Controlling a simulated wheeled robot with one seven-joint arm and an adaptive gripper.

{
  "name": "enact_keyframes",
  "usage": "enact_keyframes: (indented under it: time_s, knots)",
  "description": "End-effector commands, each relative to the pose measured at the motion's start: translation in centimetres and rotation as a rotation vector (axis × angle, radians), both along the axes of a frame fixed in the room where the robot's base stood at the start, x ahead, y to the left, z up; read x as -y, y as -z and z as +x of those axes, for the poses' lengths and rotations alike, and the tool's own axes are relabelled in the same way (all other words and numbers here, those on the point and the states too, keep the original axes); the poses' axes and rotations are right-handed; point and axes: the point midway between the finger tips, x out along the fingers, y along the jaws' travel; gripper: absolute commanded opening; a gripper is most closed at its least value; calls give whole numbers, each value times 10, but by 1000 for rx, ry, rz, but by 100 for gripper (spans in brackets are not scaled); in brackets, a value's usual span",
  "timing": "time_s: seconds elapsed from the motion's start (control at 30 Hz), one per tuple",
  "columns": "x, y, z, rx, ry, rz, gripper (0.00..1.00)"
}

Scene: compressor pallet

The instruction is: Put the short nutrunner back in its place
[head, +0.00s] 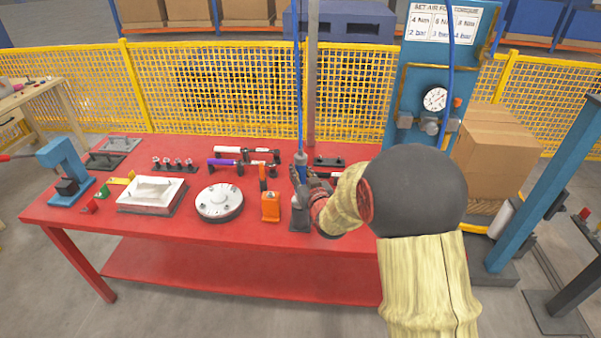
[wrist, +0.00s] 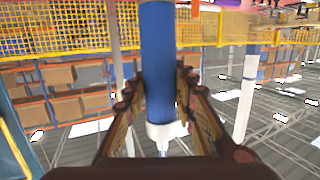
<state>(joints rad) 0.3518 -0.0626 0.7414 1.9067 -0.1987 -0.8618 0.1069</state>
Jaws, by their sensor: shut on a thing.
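The short nutrunner (wrist: 157,65) is a blue cylinder with a white collar at its lower end in the wrist view. My gripper (wrist: 160,110) is shut on it, with a finger on each side. In the head view the nutrunner (head: 301,160) is upright below a blue hose, over the right part of the red table. There my gripper (head: 318,187) reaches it from the right, and my arm partly hides it. A grey holder (head: 299,217) stands just below, near the table's front edge. I cannot tell whether the tool touches it.
An orange holder (head: 270,207) stands close on the left, then a round white flange (head: 219,203) and a white plate (head: 151,194). Behind lie a purple tool (head: 224,162) and a white tool (head: 232,150) on racks. The red table's (head: 240,235) front strip is clear.

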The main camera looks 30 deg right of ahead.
Motion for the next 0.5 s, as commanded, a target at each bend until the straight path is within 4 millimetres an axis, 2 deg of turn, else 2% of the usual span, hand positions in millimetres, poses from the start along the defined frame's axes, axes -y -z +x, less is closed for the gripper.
enact_keyframes:
  time_s: [0.37, 0.4, 0.5]
  knots:
    - [0, 3, 1, 8, 0, -3, 0]
    - [0, 3, 1, 8, 0, -3, 27]
    - [0, 2, 1, 7, 0, -2, 33]
